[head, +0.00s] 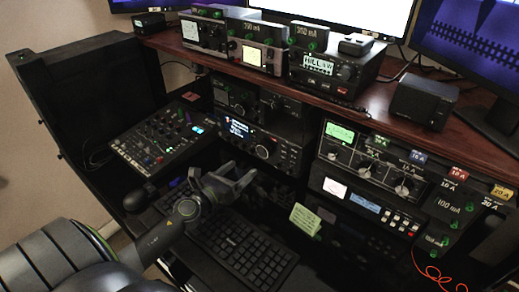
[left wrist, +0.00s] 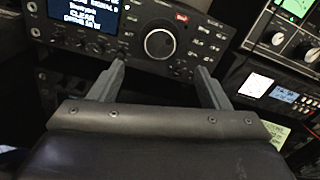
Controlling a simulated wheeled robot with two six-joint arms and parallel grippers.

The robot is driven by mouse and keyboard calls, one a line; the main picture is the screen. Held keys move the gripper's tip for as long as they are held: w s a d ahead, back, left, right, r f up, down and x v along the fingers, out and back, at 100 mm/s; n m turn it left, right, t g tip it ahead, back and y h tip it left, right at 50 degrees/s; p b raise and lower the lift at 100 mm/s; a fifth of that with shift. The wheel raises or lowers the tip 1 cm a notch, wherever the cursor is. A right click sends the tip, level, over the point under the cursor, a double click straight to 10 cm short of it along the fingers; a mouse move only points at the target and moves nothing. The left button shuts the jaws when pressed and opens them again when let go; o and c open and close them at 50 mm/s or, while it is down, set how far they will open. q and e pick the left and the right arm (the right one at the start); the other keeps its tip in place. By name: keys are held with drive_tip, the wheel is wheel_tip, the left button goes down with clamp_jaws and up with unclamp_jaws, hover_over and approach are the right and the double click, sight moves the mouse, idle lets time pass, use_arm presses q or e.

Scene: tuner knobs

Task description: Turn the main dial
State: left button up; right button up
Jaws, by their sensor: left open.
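The main dial (left wrist: 159,44) is a large round knob with a pale rim on the front of a black radio. In the left wrist view it sits just beyond and between my open fingertips, apart from them. In the head view the dial (head: 262,152) is small, on the radio (head: 285,157) at mid-desk. The radio's lit screen (left wrist: 84,14) is left of the dial. My left gripper (head: 246,178) is open and empty, in front of the radio and a little below the dial. It also shows in the left wrist view (left wrist: 161,75). My right gripper is not in view.
A black keyboard (head: 243,250) lies under my left arm. A mixer (head: 163,138) stands to the left. More radio units (head: 368,167) stand to the right, with a yellow note (head: 305,219) below. A wooden shelf (head: 440,130) with devices runs above.

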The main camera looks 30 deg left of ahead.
sight(262, 152)
use_arm(q)
drive_tip(key=w, duration=1)
drive_tip(key=shift+d, duration=0.4)
drive_tip(key=shift+c, duration=0.2)
drive_tip(key=c, duration=0.9)
